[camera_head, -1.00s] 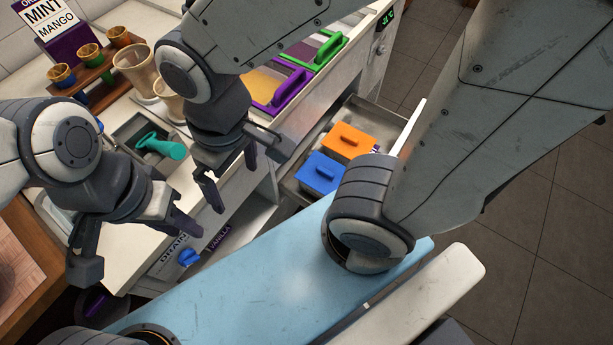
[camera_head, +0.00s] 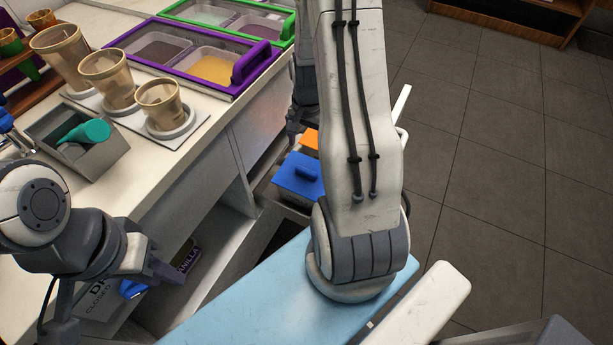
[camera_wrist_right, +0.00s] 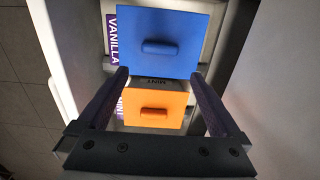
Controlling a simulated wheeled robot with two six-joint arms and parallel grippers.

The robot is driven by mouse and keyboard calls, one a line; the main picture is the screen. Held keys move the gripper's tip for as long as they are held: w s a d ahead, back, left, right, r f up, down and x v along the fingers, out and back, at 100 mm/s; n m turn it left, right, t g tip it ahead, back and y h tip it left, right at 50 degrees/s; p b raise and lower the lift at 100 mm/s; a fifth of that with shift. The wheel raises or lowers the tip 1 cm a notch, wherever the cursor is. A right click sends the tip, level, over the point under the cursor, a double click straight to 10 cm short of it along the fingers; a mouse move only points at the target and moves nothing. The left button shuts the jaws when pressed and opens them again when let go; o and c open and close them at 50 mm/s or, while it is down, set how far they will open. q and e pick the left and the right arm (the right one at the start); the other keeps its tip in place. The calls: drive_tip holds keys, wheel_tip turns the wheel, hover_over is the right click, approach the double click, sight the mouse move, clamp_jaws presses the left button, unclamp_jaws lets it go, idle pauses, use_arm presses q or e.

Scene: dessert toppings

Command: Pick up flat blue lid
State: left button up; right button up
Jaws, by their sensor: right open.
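The flat blue lid (camera_head: 298,180) has a raised bar handle and sits in the open drawer beside the counter. In the right wrist view the blue lid (camera_wrist_right: 155,28) is square and lies on a container marked VANILLA. My right gripper (camera_wrist_right: 159,75) is open and empty above the drawer, its fingertips near the blue lid's lower edge. In the head view my right gripper (camera_head: 296,125) is partly hidden by my arm. My left gripper (camera_head: 115,305) is open over the front of the counter, away from the lid.
An orange lid (camera_head: 311,139) lies right beside the blue one; it shows between my right fingers (camera_wrist_right: 153,110). A purple-framed topping tray (camera_head: 195,60), several cups and a grey bin (camera_head: 75,145) with a teal scoop stand on the counter. Drawer walls surround the lids.

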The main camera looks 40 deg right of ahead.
drive_tip(key=b, duration=0.1)
hover_over(306, 170)
drive_tip(key=f, duration=0.4)
drive_tip(key=shift+w+d+f, duration=0.1)
drive_tip(key=shift+d+f, duration=0.2)
drive_tip(key=shift+f, duration=0.1)
drive_tip(key=f, duration=0.1)
drive_tip(key=f+b, duration=0.1)
drive_tip(key=f, duration=0.3)
drive_tip(key=shift+a+f+b, duration=0.15)
drive_tip(key=shift+a+b, duration=0.15)
drive_tip(key=shift+b, duration=0.05)
drive_tip(key=c, duration=1.1)
